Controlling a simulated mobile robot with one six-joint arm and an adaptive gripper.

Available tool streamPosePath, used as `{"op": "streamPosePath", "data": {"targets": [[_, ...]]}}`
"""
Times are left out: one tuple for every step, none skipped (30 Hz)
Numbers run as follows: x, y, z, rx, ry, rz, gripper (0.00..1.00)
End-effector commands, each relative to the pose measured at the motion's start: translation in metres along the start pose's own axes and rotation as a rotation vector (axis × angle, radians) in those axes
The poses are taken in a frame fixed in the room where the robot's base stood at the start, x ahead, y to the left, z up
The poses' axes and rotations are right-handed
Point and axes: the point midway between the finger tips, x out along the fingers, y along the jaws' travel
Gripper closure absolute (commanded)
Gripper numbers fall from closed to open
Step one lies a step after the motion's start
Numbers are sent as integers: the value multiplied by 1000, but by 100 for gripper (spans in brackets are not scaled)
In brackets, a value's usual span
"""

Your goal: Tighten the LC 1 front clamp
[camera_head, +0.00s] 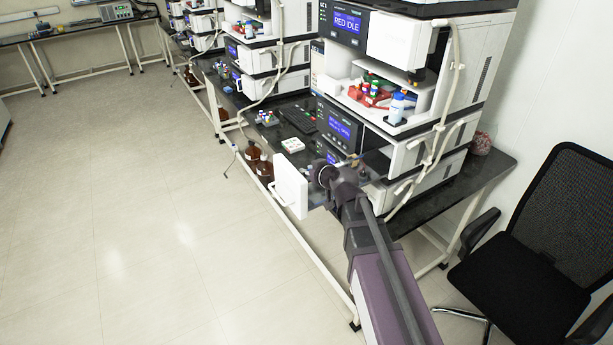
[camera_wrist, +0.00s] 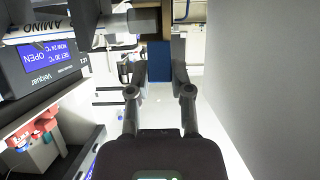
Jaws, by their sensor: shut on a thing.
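My gripper (camera_wrist: 159,68) is at the open column compartment of the nearest stack, beside a small display reading OPEN (camera_wrist: 45,57). In the wrist view, its two dark fingers are closed on a blue block (camera_wrist: 159,60), which seems to be part of the front clamp. A column (camera_wrist: 35,29) with a label reading AMINO lies across the upper left, with a pale end fitting (camera_wrist: 120,22) near the fingers. Dark holder parts hide some of the clamp. In the head view, my arm hides the contact.
The white compartment door (camera_head: 291,186) stands open left of my gripper; its inner face fills the wrist view's right side. Brown bottles (camera_head: 258,162) stand below the bench. A black chair (camera_head: 540,230) is at the right. The floor at left is clear.

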Motion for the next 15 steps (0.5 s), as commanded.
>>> {"op": "streamPosePath", "data": {"targets": [[0, -2, 7, 1, 21, -3, 100], [0, -2, 7, 1, 35, -3, 100], [-1, -2, 8, 1, 54, -3, 100], [-1, -2, 8, 1, 68, -3, 100], [-2, -2, 9, 1, 81, -4, 100], [-2, -2, 9, 0, 99, -4, 100], [-2, -2, 10, 0, 112, -4, 100], [-3, -2, 10, 1, 126, -4, 100], [-3, -2, 11, 1, 143, -5, 100], [-4, -2, 11, 0, 155, -5, 100], [-4, -2, 12, 1, 167, -5, 100], [-4, -2, 12, 1, 184, -4, 100], [-5, -2, 13, 0, 197, -4, 100], [-5, -2, 13, 1, 209, -5, 100], [-5, -2, 14, 1, 226, -6, 100]]}}
